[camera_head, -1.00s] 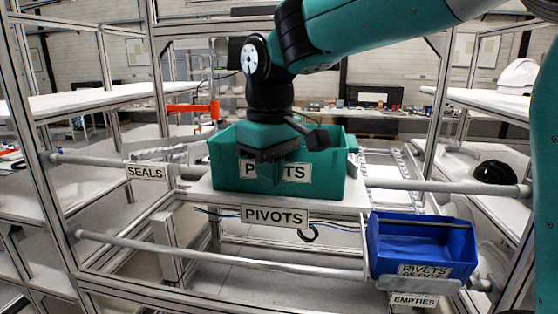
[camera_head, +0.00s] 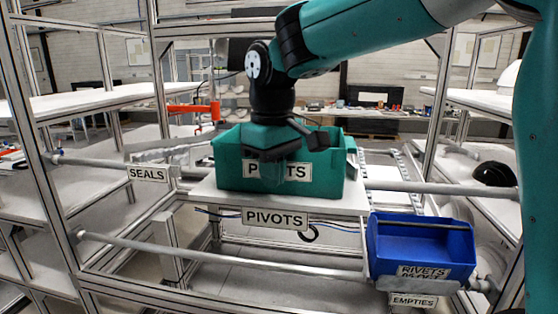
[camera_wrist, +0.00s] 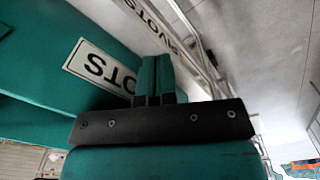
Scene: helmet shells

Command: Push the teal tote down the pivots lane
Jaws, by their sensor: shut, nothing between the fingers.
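The teal tote (camera_head: 328,182) stands upright on the white PIVOTS lane, its label partly covered by my gripper. The PIVOTS sign (camera_head: 275,218) hangs on the lane's front edge. My gripper (camera_head: 268,176) is shut and empty, pointing down at the tote's front wall, left of the wall's middle. In the wrist view the closed fingers (camera_wrist: 153,78) overlap the end of the tote's label (camera_wrist: 100,67). They are at or very near the wall; I cannot tell for sure whether they touch. The tote's inside is mostly hidden.
A blue RIVETS bin (camera_head: 422,245) sits lower right above the EMPTIES sign (camera_head: 413,300). The SEALS sign (camera_head: 148,174) marks the lane at left. A grey front rail (camera_head: 440,187) runs right of the tote. An orange object (camera_head: 190,108) is behind left.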

